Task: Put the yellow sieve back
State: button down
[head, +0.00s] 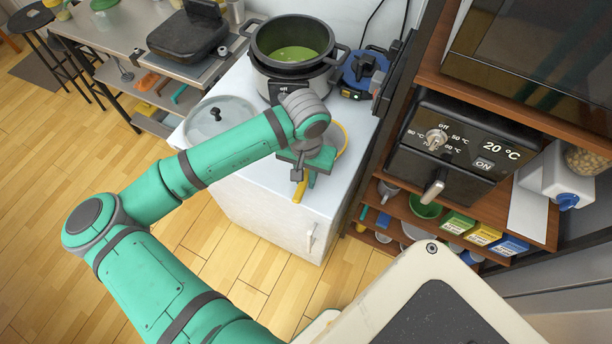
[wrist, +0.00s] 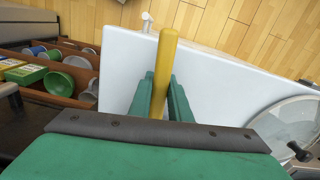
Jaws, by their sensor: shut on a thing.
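The yellow sieve shows in the head view as a yellow handle (head: 299,190) below my gripper and part of a yellow rim to the right of it. My arm hides the rest of the sieve. My gripper (head: 308,172) is shut on the handle, over the front part of the white counter. In the wrist view the yellow handle (wrist: 165,65) stands between the two green fingers of my gripper (wrist: 164,95) and points away toward the counter edge. The sieve's bowl is not visible in the wrist view.
A pot of green liquid (head: 293,54) stands at the back of the white counter (head: 262,188). A glass lid (head: 222,112) lies at its left, a blue device (head: 365,75) at its right. A brown shelf unit (head: 398,207) with bowls and boxes stands on the right.

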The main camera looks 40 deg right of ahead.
jog(key=shift+f, duration=0.2)
jog(key=c, duration=1.6)
grip_release()
jog(key=shift+o, duration=0.2)
jog(key=c, duration=0.4)
jog(key=shift+r, duration=7.5)
